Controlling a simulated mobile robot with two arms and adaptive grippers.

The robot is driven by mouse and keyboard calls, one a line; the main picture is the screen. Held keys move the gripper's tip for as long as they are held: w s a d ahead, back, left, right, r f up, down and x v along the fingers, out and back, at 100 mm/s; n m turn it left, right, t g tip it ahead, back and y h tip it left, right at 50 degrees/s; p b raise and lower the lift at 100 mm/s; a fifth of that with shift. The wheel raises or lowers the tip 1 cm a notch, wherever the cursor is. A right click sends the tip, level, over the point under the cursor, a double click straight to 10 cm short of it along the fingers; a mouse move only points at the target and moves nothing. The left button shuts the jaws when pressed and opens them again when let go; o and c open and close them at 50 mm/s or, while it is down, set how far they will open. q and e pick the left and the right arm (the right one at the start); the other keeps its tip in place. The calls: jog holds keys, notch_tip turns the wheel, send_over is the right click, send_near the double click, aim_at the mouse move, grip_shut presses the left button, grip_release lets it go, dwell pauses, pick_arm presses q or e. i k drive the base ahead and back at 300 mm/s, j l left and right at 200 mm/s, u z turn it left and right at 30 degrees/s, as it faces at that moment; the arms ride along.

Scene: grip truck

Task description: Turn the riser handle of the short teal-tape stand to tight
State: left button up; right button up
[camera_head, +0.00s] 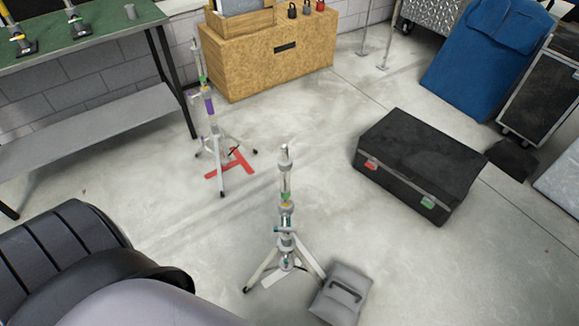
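The short teal-tape stand (285,191) stands upright on spread tripod legs on the concrete floor, at the lower middle of the head view. It has a pale metal column with teal bands around its lower collars. A small handle (279,229) seems to stick out at the middle collar, but it is too small to tell how tight it is. Neither my left nor my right gripper is in view, and nothing of mine is seen touching the stand.
A grey sandbag (341,294) lies by the stand's right leg. A second stand with purple tape (209,103) is behind left, over a red floor mark (240,164). A black case (420,160) lies right; a wooden cabinet (262,60) stands behind. Floor between them is clear.

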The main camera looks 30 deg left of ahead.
aim_at(284, 228)
jog(key=u, duration=1.05)
